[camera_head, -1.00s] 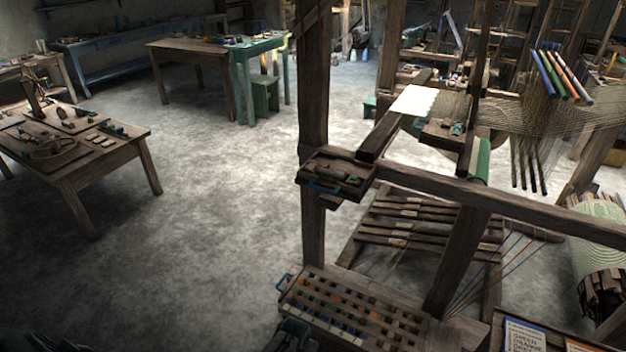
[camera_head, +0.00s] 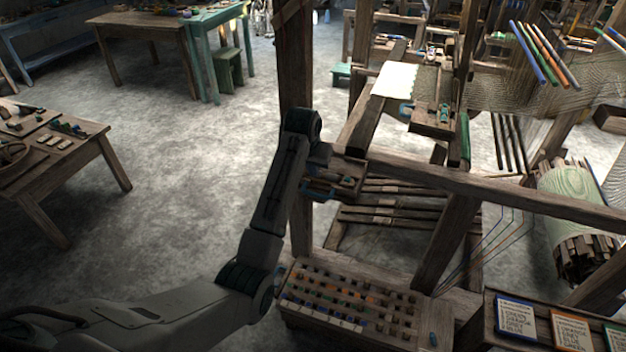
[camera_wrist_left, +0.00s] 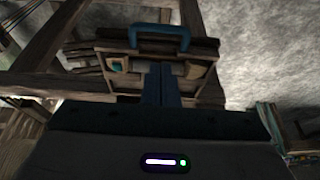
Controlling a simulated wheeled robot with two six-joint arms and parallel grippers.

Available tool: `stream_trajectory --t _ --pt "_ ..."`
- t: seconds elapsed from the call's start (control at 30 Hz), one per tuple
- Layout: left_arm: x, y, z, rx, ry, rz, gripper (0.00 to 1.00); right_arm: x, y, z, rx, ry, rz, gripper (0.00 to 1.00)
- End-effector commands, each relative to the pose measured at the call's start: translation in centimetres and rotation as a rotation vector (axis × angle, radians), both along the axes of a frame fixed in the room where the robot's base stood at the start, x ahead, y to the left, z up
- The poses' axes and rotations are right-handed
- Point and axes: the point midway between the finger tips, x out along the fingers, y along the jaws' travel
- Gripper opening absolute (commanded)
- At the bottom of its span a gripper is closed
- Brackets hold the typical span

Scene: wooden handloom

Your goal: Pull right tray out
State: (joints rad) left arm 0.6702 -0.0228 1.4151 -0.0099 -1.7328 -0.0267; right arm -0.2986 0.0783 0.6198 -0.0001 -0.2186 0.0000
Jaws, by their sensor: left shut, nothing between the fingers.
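Two small wooden trays sit on the loom. One tray (camera_head: 345,179), with small items in it and a blue handle (camera_head: 322,190), is at the near post. The other tray (camera_head: 432,124) is farther right, by the white cloth, with a small blue handle (camera_head: 405,111). My left gripper is at the near tray; its fingers are largely hidden in the head view. In the left wrist view, its shut, empty fingers (camera_wrist_left: 160,84) stand over a tray (camera_wrist_left: 203,50), with a blue handle (camera_wrist_left: 160,33) beyond their tips. I cannot tell contact. My right gripper is not in view.
A loom beam (camera_head: 480,180) runs right from the near tray, and a post (camera_head: 296,80) stands behind my wrist. A box of colored pegs (camera_head: 350,295) is below. A card box (camera_head: 490,330) is at lower right.

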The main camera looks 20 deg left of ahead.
Motion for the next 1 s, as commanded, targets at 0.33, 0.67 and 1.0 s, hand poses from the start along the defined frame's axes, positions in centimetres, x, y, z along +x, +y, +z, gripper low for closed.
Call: stream_trajectory --t 0.33,0.67,1.0 --pt "0.2 0.0 -0.7 0.000 0.001 0.000 0.00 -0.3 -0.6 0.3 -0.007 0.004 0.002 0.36" --pt "2.1 -0.1 -5.9 0.000 0.004 0.000 0.00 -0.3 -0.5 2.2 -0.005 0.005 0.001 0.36" --pt "3.3 -0.1 -9.3 0.000 0.001 0.000 0.00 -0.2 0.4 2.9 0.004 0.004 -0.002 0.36"
